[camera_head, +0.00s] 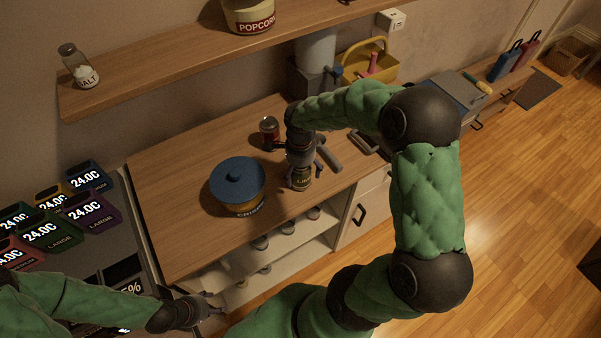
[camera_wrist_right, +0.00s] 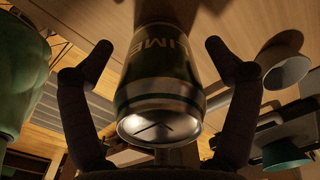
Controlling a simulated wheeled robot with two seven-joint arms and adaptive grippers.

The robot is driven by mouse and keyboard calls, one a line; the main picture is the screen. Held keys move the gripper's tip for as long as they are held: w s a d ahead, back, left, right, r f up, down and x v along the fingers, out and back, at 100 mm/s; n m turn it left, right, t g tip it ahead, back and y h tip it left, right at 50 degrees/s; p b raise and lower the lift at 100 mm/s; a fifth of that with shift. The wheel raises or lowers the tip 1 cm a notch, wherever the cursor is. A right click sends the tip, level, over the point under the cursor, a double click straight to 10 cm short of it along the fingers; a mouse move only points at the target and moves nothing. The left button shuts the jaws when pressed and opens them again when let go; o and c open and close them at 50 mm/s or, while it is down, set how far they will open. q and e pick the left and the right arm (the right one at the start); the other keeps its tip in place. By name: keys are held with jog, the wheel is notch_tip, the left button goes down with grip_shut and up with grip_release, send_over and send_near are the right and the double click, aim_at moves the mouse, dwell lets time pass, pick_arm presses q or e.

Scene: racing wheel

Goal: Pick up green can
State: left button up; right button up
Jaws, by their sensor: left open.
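The green can (camera_head: 301,178) stands upright near the front edge of the wooden counter, its upper part partly hidden by my right gripper. Gaps show between fingers and can in the wrist view (camera_wrist_right: 160,55). My left gripper (camera_head: 216,305) is open and empty at the lower left, low beside the counter front.
A yellow basket (camera_head: 368,66) and a grey box (camera_head: 314,75) are at the back. A wall shelf (camera_head: 160,65) hangs above.

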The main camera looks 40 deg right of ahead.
jog(key=c, duration=1.2)
jog(key=shift+c, duration=0.2)
jog(key=shift+r, duration=0.6)
notch_tip(320, 180, up, 3)
jog(key=shift+f+p, duration=0.2)
jog(key=shift+p, duration=0.3)
jog(key=s+a+r+p, duration=0.1)
jog(key=s+a+r, duration=0.2)
jog(key=s, duration=0.3)
jog(key=s+a+r+p, duration=0.1)
jog(key=s+a+r, duration=0.3)
jog(key=s+r, duration=0.2)
jog(key=shift+r, duration=0.2)
